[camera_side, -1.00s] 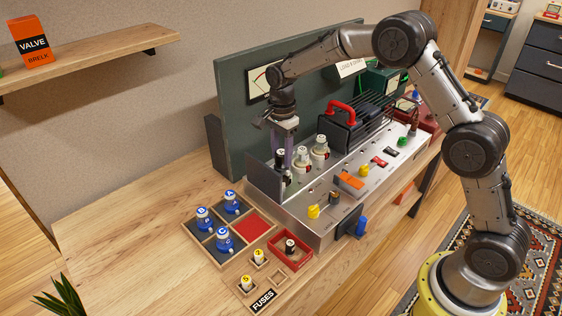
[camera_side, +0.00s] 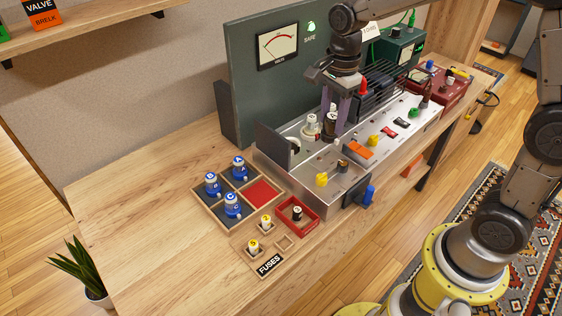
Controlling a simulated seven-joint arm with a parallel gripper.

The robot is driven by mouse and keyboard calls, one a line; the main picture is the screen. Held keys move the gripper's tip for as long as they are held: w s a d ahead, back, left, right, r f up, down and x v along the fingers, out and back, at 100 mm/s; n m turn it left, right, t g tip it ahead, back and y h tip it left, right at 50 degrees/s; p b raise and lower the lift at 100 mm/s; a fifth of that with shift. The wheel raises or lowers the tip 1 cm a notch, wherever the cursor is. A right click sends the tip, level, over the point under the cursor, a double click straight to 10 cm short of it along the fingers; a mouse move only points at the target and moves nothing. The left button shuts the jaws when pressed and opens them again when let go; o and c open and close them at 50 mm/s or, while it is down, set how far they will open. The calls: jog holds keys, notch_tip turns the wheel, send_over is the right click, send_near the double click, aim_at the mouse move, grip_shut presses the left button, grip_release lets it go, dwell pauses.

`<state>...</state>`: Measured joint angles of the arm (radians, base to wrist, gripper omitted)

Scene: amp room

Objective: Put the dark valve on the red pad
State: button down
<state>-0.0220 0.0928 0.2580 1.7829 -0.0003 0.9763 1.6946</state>
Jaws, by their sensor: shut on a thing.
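My gripper (camera_side: 333,115) is shut on the dark valve (camera_side: 330,127), a dark bulb with a pale top, held upright between its fingers. It hangs over the metal amplifier chassis (camera_side: 313,178), beside a white valve (camera_side: 311,127). Whether it is clear of the chassis is hard to tell, and it hides what stands behind it. An empty-looking round socket (camera_side: 294,146) shows at the chassis' left end. The red pad (camera_side: 262,193) is bare, in the right compartment of the wooden tray at the front left.
Blue-and-white valves (camera_side: 232,204) stand on the tray's other, dark pads. A red box (camera_side: 285,221) holds a dark fuse (camera_side: 297,213); yellow fuses (camera_side: 266,222) stand nearby. A tall dark panel (camera_side: 238,85) stands behind the chassis. The table's left part is clear.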

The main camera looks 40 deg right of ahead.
jog(key=s+a+f+n, duration=0.1)
jog(key=s+a+f, duration=0.3)
jog(key=a, duration=0.5)
jog(key=w+a+f, duration=0.1)
jog(key=w+f, duration=0.2)
jog(key=w, duration=0.1)
jog(key=w+a+f, duration=0.2)
jog(key=w+f, duration=0.2)
jog(key=w, duration=0.1)
jog(key=w+a+f, duration=0.1)
jog(key=w+f, duration=0.2)
jog(key=w, duration=0.2)
jog(key=shift+w+a+f, duration=0.2)
jog(key=shift+a+f, duration=0.15)
jog(key=shift+f, duration=1.6)
jog(key=shift+f, duration=0.1)
jog(key=shift+c, duration=2)
grip_release()
jog(key=shift+f, duration=0.1)
